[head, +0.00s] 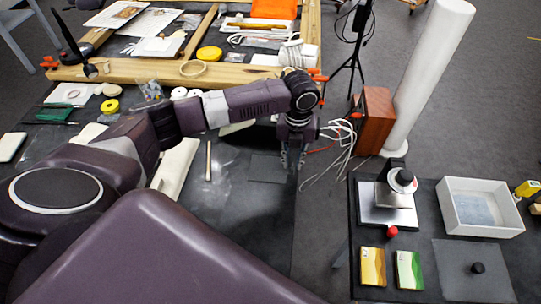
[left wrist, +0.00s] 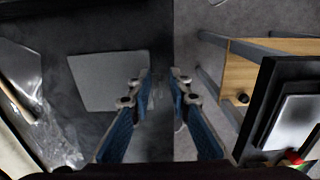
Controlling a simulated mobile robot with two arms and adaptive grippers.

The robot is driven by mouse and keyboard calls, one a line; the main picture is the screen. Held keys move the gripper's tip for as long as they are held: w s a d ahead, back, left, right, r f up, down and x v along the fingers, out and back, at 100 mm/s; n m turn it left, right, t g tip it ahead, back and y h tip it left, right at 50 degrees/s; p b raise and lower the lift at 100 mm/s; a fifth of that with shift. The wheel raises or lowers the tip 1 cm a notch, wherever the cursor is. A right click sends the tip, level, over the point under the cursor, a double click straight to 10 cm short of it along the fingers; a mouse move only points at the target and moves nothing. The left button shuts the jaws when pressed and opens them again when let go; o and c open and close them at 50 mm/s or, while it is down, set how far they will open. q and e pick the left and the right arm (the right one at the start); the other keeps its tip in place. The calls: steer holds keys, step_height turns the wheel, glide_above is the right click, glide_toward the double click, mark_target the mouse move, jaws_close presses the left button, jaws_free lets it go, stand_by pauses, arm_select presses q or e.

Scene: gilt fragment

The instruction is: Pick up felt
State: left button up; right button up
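A flat dark grey square (head: 267,168), which looks like a piece of felt, lies on the black table near its right edge. It shows paler in the left wrist view (left wrist: 105,82), left of the fingers. My left gripper (head: 292,163) points down above the table edge, just right of this square. In the left wrist view its blue-padded fingers (left wrist: 160,80) are apart with nothing between them. I cannot tell its exact height above the table. My right gripper is not in view.
Clear plastic film (head: 212,170) and a wooden stick (head: 208,160) lie left of the square. White cables (head: 340,140) hang beside the gripper. A side table on the right carries a white tray (head: 480,225) and a dark sheet (head: 452,268). Floor shows between the tables.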

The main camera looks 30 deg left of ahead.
arm_select(q)
jaws_close()
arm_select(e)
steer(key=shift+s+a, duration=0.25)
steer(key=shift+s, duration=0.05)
arm_select(q)
steer(key=shift+r, duration=0.15)
step_height(320, 180, up, 20)
steer(key=b, duration=0.2)
steer(key=shift+b, duration=0.35)
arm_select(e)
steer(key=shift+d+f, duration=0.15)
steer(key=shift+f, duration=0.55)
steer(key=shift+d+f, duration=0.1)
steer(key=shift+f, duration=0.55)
arm_select(q)
steer(key=shift+f, duration=0.2)
